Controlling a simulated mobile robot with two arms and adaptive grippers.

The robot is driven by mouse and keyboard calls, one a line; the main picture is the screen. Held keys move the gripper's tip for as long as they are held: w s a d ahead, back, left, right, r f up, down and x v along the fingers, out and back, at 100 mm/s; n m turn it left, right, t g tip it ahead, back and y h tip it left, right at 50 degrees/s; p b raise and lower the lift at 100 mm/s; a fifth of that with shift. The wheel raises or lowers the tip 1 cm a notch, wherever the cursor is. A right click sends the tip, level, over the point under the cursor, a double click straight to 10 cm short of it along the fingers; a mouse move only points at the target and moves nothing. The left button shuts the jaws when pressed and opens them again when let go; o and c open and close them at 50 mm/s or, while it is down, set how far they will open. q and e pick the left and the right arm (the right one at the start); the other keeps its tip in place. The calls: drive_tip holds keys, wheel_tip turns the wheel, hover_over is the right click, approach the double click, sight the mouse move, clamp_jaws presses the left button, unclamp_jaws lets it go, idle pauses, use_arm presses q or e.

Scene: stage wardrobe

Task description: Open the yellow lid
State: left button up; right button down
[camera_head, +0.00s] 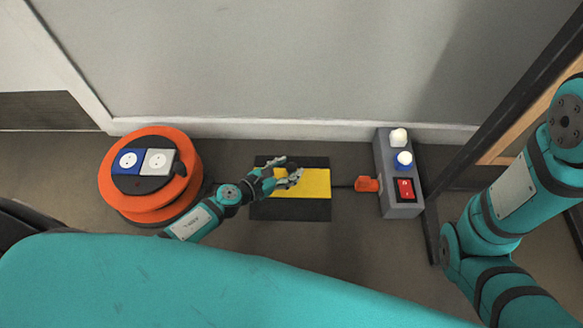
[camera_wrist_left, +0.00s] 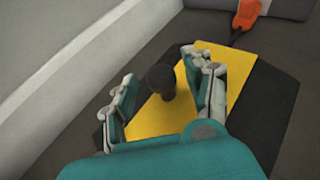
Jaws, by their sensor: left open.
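The yellow lid (camera_head: 313,184) lies on a black base (camera_head: 290,210) on the floor and looks flat and closed. In the left wrist view the yellow lid (camera_wrist_left: 218,70) carries a dark round knob (camera_wrist_left: 161,80). My left gripper (camera_head: 287,173) is open above the lid, with its fingers on either side of the knob. In the left wrist view the two fingers of my left gripper (camera_wrist_left: 165,95) show apart, with a gap around the knob; contact cannot be told. My right arm is at the right, but its gripper is out of view.
An orange cable reel (camera_head: 150,205) with blue and white sockets stands at the left. A grey box (camera_head: 398,150) with bulbs and a red switch stands at the right, beside an orange plug (camera_head: 366,184). The wall (camera_head: 290,60) is close behind.

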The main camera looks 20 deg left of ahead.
use_arm(q)
drive_tip(key=shift+x, duration=0.95)
clamp_jaws()
